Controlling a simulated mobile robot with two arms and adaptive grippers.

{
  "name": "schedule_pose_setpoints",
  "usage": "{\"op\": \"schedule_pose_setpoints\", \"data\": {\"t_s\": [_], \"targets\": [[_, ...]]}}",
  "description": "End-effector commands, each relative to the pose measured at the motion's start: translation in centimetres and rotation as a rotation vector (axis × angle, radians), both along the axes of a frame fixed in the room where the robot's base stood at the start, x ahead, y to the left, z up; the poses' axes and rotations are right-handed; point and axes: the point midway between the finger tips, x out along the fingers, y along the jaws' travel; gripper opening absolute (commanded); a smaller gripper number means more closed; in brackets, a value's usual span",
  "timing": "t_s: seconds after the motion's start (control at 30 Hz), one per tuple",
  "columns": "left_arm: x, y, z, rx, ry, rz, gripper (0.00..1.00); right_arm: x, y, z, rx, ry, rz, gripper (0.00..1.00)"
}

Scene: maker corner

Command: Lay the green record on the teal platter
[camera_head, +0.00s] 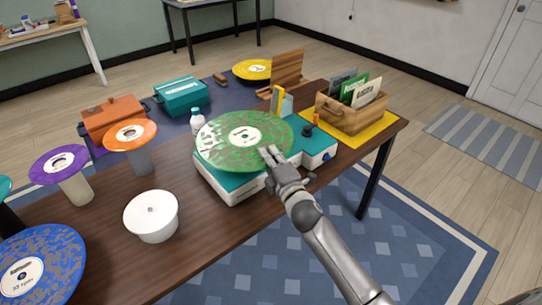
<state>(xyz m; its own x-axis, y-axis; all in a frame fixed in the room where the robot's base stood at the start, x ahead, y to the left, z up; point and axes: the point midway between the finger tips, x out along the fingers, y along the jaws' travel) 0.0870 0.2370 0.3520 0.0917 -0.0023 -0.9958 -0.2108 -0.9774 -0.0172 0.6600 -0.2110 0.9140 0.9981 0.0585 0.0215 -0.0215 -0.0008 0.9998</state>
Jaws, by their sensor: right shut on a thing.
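The green record (228,152) is a mottled green disc with a pale centre label, over the turntable (228,193) in the middle of the table. My right gripper (270,156) is shut on the record's near right edge. The record covers the teal platter, so I cannot tell whether it touches the platter or hovers just above it. The turntable has a white body and teal top, which shows at its front and right. My left gripper is not in view.
Orange (130,134), purple (58,165) and blue (40,262) records rest at the left. A wooden crate (352,119) with sleeves stands at the right, a white bottle (197,119) behind the turntable. The front table strip is clear.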

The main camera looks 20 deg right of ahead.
Motion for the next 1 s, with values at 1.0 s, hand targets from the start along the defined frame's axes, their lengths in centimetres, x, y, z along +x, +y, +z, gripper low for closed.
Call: {"op": "schedule_pose_setpoints", "data": {"t_s": [1.0], "targets": [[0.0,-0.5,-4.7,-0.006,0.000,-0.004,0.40,0.0,0.0,-4.9,0.000,-0.001,0.001,0.00]]}}
